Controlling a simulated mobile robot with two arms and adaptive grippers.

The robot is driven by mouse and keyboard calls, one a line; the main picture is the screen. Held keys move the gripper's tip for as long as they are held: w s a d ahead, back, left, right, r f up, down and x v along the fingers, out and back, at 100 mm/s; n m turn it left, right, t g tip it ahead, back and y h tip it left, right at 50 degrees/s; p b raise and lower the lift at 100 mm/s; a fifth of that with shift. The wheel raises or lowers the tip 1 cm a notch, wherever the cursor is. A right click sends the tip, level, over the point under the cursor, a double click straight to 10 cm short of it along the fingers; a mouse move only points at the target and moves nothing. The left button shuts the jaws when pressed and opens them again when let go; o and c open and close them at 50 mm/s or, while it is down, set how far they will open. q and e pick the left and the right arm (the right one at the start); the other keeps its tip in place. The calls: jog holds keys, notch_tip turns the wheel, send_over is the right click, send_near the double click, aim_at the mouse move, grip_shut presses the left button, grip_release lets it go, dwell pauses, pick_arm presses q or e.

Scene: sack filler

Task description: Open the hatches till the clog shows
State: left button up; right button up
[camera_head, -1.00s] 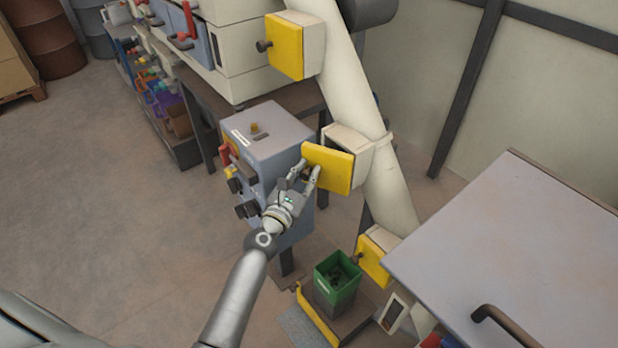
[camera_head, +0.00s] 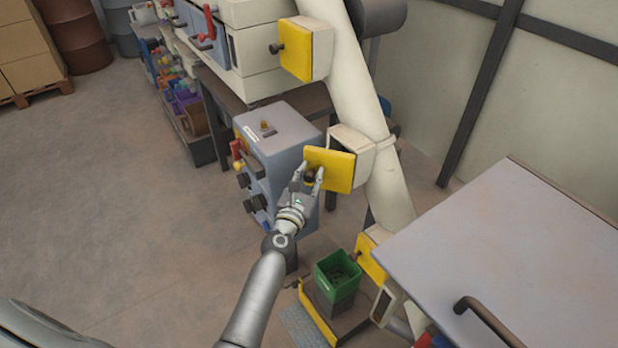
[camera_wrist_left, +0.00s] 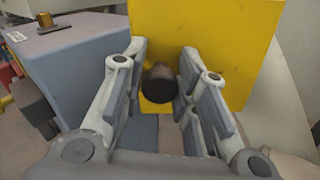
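The middle yellow hatch (camera_head: 335,172) on the sloping cream pipe (camera_head: 385,190) stands ajar, with a dark gap between its door and the cream housing (camera_head: 362,150). My left gripper (camera_head: 309,177) is at this door, its fingers on either side of the dark knob (camera_wrist_left: 161,82) and closed about it. The yellow door also fills the upper middle of the left wrist view (camera_wrist_left: 215,40). The inside of the middle hatch is too dark to make out. My right gripper is not in view.
A grey control box (camera_head: 275,125) stands close left of the gripper. Below are a green bin (camera_head: 337,268) with dark contents and a yellow-edged platform (camera_head: 317,315). A large grey tabletop (camera_head: 500,240) with a dark handle fills the lower right. Floor at left is clear.

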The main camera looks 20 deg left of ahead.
pick_arm(q)
jog(key=o, duration=0.3)
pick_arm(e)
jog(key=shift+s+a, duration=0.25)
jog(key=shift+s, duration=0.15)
pick_arm(q)
jog(key=shift+s+f, duration=0.15)
jog(key=shift+s, duration=0.4)
jog(key=s, duration=1.1)
jog(key=shift+d, duration=0.35)
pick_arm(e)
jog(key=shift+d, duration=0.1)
